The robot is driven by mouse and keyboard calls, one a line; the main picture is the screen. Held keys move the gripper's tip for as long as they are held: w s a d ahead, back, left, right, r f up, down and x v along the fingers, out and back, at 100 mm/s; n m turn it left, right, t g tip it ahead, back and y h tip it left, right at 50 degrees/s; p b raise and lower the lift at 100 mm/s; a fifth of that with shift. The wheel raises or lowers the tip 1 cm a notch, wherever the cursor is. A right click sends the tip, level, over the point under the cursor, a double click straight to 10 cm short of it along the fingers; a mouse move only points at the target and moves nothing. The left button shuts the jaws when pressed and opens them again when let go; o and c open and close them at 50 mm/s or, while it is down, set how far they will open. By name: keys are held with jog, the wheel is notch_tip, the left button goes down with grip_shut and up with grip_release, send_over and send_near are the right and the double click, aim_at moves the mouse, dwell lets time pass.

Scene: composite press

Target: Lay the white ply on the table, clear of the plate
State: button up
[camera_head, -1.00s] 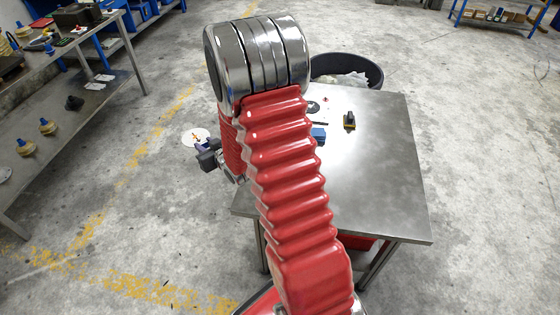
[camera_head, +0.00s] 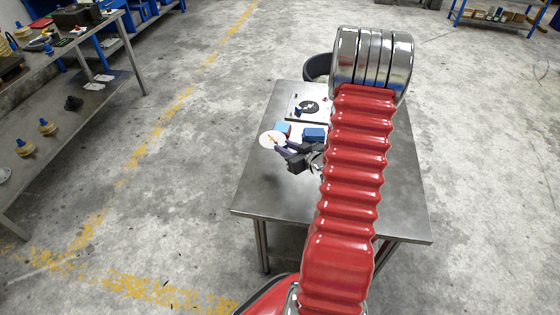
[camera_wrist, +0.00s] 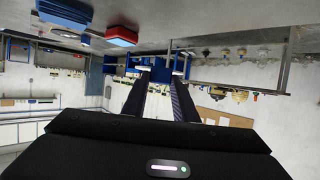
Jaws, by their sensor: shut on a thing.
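The white ply (camera_head: 271,141) is a thin round disc with an orange mark, in the head view. My gripper (camera_head: 284,145) is shut on its right edge and holds it near the table's left side. Whether it touches the table is hard to tell. The plate (camera_head: 293,106) is a pale square at the back of the table (camera_head: 270,190), with a dark round piece (camera_head: 311,107) on it. The ply appears in front and left of the plate. In the wrist view my fingers (camera_wrist: 162,74) point away, and the ply is not clearly visible.
Blue blocks (camera_head: 314,134) stand on the table close to the gripper; one red-and-blue block (camera_wrist: 122,36) also shows in the wrist view. A dark bin (camera_head: 318,66) is behind the table. The table's front left is bare. My arm hides part of the right side.

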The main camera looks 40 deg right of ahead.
jog(key=shift+s+d+f, duration=0.15)
jog(key=shift+s+d, duration=0.15)
jog(key=shift+s, duration=0.15)
send_over(288, 173)
jog(key=shift+f, duration=2.9)
jog(key=shift+f, duration=2.05)
jog(key=o, duration=1.1)
jog(key=shift+f, duration=0.1)
jog(key=shift+c, duration=0.2)
